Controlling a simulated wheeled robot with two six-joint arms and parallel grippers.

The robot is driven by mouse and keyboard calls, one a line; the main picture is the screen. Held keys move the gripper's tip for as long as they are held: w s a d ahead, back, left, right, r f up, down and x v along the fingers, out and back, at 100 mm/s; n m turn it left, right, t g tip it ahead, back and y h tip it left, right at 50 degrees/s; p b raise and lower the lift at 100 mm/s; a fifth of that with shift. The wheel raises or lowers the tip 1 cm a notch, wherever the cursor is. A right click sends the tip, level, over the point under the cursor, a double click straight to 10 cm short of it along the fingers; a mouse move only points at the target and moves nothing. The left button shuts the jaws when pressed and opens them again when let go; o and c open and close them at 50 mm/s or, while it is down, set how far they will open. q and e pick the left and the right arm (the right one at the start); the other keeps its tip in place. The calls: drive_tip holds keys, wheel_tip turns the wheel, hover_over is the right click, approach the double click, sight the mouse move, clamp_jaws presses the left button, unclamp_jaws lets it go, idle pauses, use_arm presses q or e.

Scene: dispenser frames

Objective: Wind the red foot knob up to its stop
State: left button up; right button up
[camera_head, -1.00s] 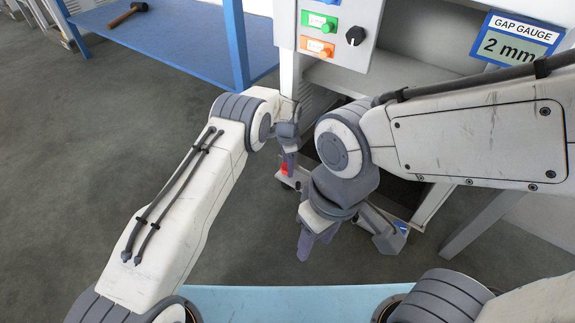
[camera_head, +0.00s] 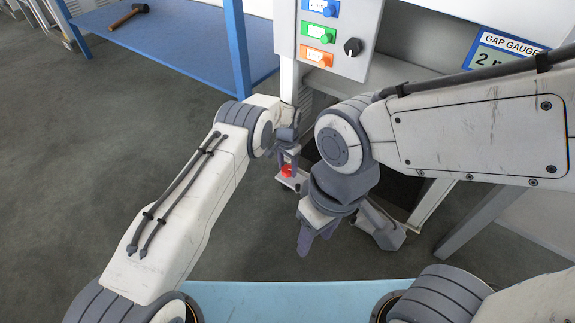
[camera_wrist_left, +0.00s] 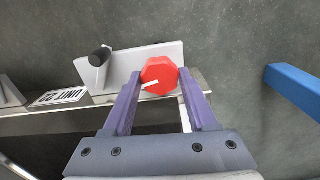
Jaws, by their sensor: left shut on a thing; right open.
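The red foot knob (camera_wrist_left: 161,74) is a faceted red knob with a white mark on its face. In the left wrist view it sits between the two purple fingers of my left gripper (camera_wrist_left: 160,92), which is shut on it. In the head view the knob (camera_head: 287,170) shows low by the machine's leg, at the tips of my left gripper (camera_head: 288,163). My right gripper (camera_head: 317,240) hangs open and empty, lower and to the right. The gap gauge (camera_head: 494,47) shows a 2, but my right arm hides the rest of its reading.
A control panel (camera_head: 328,35) with coloured buttons and a black knob stands above. A metal foot plate (camera_wrist_left: 120,68) with a black-tipped lever (camera_wrist_left: 100,56) lies beside the knob, near a UNIT 22 label (camera_wrist_left: 60,96). A blue bench (camera_head: 165,40) holds a hammer (camera_head: 128,15).

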sight(287, 169)
use_arm(q)
drive_tip(key=n, duration=0.4)
drive_tip(key=shift+n+p, duration=0.3)
drive_tip(key=n, duration=0.5)
drive_tip(key=shift+n, duration=0.3)
drive_tip(key=o, duration=1.1)
wheel_tip(287, 169, up, 10)
drive_tip(key=p, duration=0.6)
drive_tip(key=shift+r+p, duration=0.25)
drive_tip(key=shift+p, duration=0.15)
